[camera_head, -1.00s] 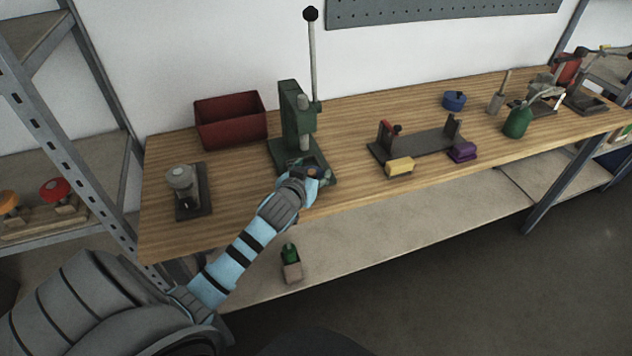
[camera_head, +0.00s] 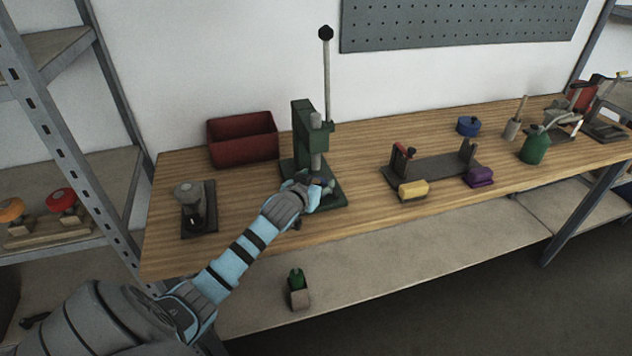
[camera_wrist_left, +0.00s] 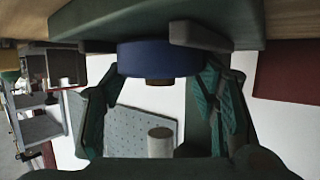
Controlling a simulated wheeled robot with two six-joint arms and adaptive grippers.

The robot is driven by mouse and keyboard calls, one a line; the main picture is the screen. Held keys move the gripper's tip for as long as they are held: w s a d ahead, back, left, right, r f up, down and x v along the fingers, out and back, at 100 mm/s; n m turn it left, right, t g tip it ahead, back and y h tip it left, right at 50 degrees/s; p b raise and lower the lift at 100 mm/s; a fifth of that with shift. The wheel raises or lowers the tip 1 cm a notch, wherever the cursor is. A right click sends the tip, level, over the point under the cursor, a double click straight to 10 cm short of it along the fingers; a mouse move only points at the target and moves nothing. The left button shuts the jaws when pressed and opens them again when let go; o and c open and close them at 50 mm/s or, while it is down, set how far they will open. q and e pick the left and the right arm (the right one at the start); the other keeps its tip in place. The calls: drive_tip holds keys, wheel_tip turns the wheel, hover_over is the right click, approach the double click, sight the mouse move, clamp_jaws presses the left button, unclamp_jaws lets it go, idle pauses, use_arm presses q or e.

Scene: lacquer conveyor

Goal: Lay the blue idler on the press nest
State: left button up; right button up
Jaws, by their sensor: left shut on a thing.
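The blue idler (camera_wrist_left: 160,58) shows in the left wrist view as a short blue disc with a brown stub. My left gripper (camera_wrist_left: 160,88) is shut on it, one finger on each side. The picture there is upside down, and the disc is right at the green press base (camera_wrist_left: 100,18); I cannot tell whether it bears on it. A grey block (camera_wrist_left: 200,36) lies beside the disc. In the head view my left gripper (camera_head: 318,190) is over the green press base (camera_head: 333,200), below the ram (camera_head: 316,145), and hides the idler. My right gripper is not in view.
A red bin (camera_head: 243,140) stands left of the press, and a grey fixture (camera_head: 198,210) nearer the left edge.

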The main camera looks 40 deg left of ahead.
use_arm(q)
drive_tip(key=shift+r+p, duration=0.15)
drive_tip(key=shift+p, duration=0.15)
drive_tip(key=o, duration=1.3)
drive_tip(key=shift+w, duration=0.1)
drive_tip(key=v, duration=1.2)
drive_tip(key=shift+a, duration=0.1)
